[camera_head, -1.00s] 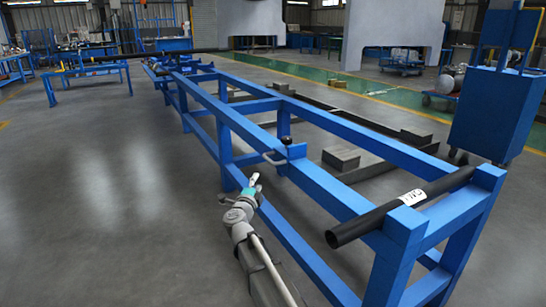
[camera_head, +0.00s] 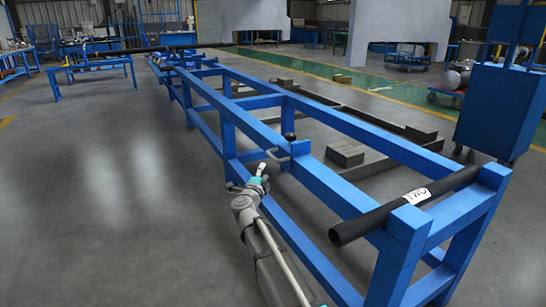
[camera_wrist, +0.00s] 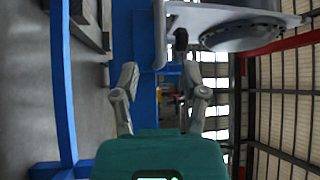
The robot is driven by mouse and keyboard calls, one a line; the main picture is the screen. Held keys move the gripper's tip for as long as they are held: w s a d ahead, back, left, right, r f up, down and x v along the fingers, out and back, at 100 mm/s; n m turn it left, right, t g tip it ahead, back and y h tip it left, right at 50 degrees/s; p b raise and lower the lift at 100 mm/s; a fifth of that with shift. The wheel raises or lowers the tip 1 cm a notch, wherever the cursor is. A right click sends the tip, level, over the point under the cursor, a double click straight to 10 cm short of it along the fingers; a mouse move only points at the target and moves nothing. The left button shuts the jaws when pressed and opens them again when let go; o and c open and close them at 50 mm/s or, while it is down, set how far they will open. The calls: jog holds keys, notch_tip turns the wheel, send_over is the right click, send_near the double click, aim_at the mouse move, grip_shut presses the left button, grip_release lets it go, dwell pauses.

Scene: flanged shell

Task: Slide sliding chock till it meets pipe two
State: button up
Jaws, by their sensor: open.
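The sliding chock (camera_head: 301,147) is a blue block with a black knob and a grey handle (camera_head: 277,154) on the near rail of the blue frame. Pipe two (camera_head: 405,205), a black pipe with a white "TWO" label, lies across the frame's right end, well apart from the chock. My gripper (camera_head: 261,171) is just left of and below the handle. In the wrist view my gripper (camera_wrist: 160,72) has its fingers spread and empty, with what looks like the grey handle bar (camera_wrist: 159,38) ahead between them. Whether they touch it is unclear.
The blue frame (camera_head: 340,192) runs from right foreground to far left. The near rail looks clear between chock and pipe two. Another long black pipe (camera_head: 150,49) lies at the far end. A blue cabinet (camera_head: 500,110) stands right; open floor lies left.

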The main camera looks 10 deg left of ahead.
aim_at(272, 156)
jog(key=p+x, duration=0.1)
jog(key=x, duration=0.9)
jog(key=shift+w, duration=0.25)
grip_shut()
